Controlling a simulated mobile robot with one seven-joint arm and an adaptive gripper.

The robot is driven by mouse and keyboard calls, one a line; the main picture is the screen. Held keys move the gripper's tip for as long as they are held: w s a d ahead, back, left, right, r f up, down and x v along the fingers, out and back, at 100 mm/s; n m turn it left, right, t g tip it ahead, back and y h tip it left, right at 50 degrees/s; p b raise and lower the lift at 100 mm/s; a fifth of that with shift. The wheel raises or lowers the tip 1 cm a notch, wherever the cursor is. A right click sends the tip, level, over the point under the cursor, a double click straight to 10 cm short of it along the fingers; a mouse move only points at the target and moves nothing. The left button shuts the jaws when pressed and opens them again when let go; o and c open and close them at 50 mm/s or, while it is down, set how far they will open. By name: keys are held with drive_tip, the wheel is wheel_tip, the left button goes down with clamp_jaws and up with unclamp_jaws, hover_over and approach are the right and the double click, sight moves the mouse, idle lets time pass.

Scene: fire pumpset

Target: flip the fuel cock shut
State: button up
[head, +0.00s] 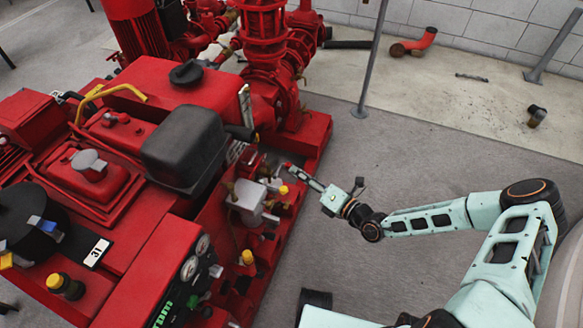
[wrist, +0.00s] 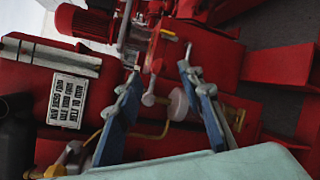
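My gripper (head: 289,167) reaches in from the right over the side of the red pumpset (head: 150,77) in the head view. In the wrist view its two blue fingers (wrist: 160,58) are spread apart with nothing held between them. Between and beyond the fingers are a small pale-knobbed metal fitting (wrist: 149,98), a pale round part (wrist: 178,103) and a yellow pipe (wrist: 150,135). I cannot tell for certain which of these is the fuel cock, or how its lever stands. In the head view the small fittings by the fingertips are too small to make out.
A grey block-like part (head: 247,200) and yellow caps (head: 247,257) stand close to my gripper. A black box (head: 184,147) rises to its left. A grey post (head: 371,60) stands behind.

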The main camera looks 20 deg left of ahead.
drive_tip(key=v, duration=0.6)
drive_tip(key=shift+s+d, duration=0.1)
drive_tip(key=shift+d, duration=0.05)
